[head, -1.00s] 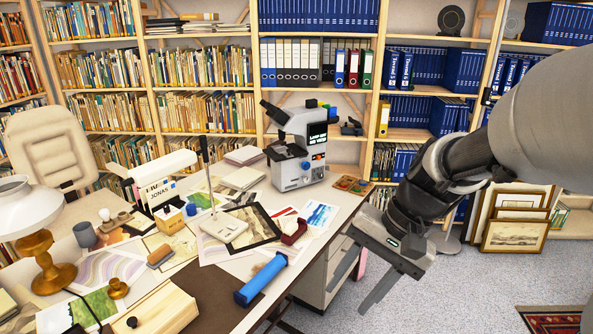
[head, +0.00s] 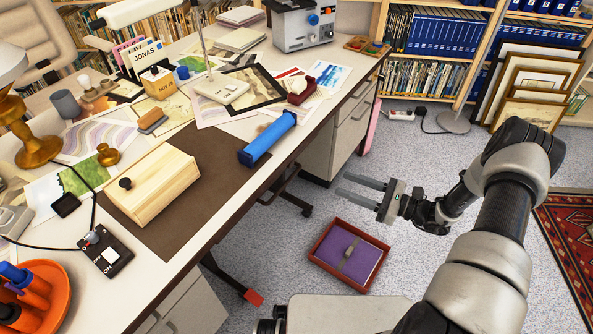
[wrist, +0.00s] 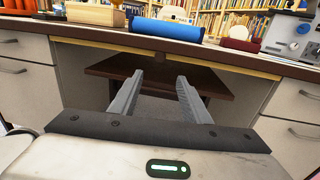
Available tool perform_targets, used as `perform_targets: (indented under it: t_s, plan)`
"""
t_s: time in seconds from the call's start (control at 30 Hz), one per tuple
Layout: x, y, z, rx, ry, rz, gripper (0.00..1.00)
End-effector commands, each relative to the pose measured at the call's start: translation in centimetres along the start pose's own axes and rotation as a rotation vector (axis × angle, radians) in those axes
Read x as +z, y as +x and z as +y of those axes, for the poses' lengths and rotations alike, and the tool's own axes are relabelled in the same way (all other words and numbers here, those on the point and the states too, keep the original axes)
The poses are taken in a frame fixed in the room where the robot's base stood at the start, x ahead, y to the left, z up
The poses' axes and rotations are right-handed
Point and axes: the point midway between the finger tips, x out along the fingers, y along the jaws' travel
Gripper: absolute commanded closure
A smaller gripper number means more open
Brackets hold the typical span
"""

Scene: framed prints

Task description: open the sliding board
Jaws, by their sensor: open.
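A pale wooden box (head: 152,183) with a black knob lies on the dark desk mat; I cannot tell whether the sliding board is part of it. Under the desktop, a flat dark brown board (wrist: 125,66) shows in the wrist view, in the opening between the drawer units; it may be the sliding board. My gripper (head: 342,185) is open and empty, out in front of the desk and below its top. Its two fingers point toward the desk opening. In the wrist view, my gripper (wrist: 160,77) has the brown board beyond its fingers, apart from them.
A blue roll (head: 267,138) lies near the desk's front edge. Drawer units (head: 345,128) flank the opening. A red tray with a purple item (head: 350,257) is on the floor below my gripper.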

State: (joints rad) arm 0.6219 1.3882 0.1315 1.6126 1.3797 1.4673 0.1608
Motion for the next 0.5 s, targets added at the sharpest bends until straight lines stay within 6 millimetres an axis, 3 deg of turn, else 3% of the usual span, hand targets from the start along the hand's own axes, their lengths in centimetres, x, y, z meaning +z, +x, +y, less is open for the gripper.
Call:
perform_targets:
  t_s: [0.17,0.5]
  plan:
    - [-0.1,2.0,0.0,-0.002,0.003,-0.005,0.57]
    - [-0.2,9.3,0.1,0.002,0.002,-0.004,0.57]
